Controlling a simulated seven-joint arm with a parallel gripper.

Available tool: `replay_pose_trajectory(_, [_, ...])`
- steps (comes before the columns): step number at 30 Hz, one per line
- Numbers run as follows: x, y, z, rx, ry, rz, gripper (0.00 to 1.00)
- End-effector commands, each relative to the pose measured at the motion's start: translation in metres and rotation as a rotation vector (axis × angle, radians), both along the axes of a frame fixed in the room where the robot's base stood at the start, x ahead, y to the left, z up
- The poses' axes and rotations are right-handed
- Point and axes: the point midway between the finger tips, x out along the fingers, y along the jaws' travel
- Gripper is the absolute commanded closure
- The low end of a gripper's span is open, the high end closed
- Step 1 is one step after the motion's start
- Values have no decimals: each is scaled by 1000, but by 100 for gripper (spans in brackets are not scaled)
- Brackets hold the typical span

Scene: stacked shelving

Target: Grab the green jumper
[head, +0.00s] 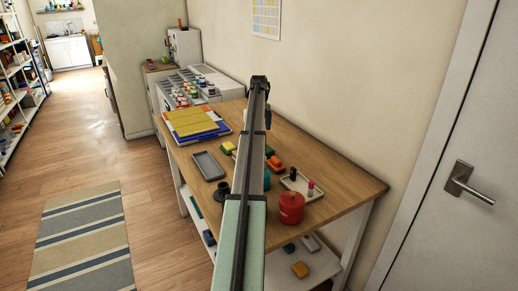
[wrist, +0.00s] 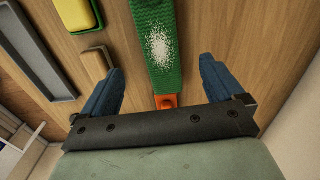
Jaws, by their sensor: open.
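In the wrist view a long green knitted-looking piece (wrist: 163,75) with a white speckled patch lies on the wooden table. It is the only thing there that resembles a green jumper, and its far end is cut off by the frame. My gripper (wrist: 161,66) is open, with its blue fingers on either side of the lower part of the green piece. Nothing is held, and I cannot tell how high the fingers are above the table. An orange piece (wrist: 166,101) shows at the near end of the green one. In the head view my arm hides much of this area.
A grey tray (head: 208,166), a yellow folder stack (head: 192,121), a red canister (head: 291,207) and a light tray (head: 300,184) stand on the table (head: 335,176). A yellow and green sponge (wrist: 78,14) and a brown block (wrist: 95,62) lie left of the green piece. The wall stands behind.

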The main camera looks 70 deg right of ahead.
Motion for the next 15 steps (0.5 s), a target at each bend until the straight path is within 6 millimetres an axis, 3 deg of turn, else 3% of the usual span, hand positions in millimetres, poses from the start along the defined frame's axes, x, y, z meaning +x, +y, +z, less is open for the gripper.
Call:
replay_pose_trajectory(4, [0,1,-23,0,0,1,5])
replay_pose_trajectory(15, [-1,1,-47,0,0,1,5])
